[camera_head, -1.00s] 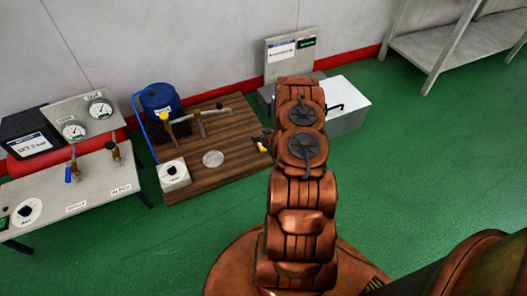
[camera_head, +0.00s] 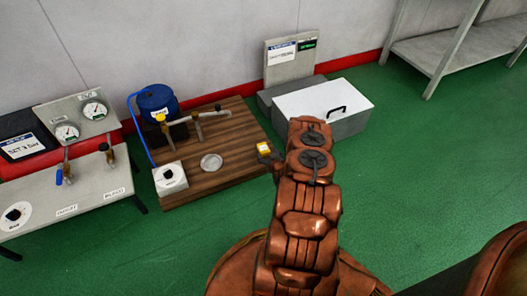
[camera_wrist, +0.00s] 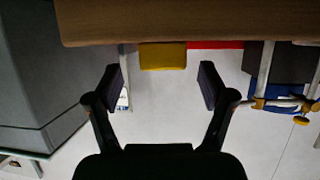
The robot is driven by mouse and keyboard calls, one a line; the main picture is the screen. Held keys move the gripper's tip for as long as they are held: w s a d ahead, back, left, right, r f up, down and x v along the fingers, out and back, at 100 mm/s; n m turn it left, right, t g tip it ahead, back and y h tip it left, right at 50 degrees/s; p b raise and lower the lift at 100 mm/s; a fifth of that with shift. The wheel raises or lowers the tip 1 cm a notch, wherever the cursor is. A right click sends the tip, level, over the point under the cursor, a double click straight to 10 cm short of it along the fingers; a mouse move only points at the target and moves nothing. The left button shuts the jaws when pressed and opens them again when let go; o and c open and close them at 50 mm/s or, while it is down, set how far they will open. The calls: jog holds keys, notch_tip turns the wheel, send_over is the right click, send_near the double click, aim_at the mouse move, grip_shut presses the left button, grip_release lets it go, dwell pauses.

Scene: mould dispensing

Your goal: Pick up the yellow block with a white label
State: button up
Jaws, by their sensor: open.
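The yellow block (camera_head: 264,148) sits at the right edge of the wooden board (camera_head: 225,178) in the head view, with a pale patch on its top. In the wrist view, which looks upside down, the yellow block (camera_wrist: 163,56) lies against the brown board edge (camera_wrist: 200,25), between and beyond my fingertips. My gripper (camera_wrist: 161,86) is open and empty, with a finger on each side of the block's line and a gap to it. In the head view my arm hides most of my gripper. No label can be made out on the block's face in the wrist view.
On the board stand a blue container (camera_head: 157,101), a dispensing pipe (camera_head: 205,114), a white dial box (camera_head: 170,177) and a round grey disc (camera_head: 211,162). A white-lidded box (camera_head: 325,108) stands behind my arm. A gauge bench (camera_head: 85,190) is at left. Green floor is clear at right.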

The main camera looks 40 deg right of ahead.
aim_at(265, 152)
jog(key=b+x, duration=0.2)
jog(key=x, duration=0.2)
jog(key=shift+w+d, duration=0.1)
jog(key=shift+w, duration=0.4)
jog(key=shift+r, duration=0.1)
jog(key=c, duration=1.1)
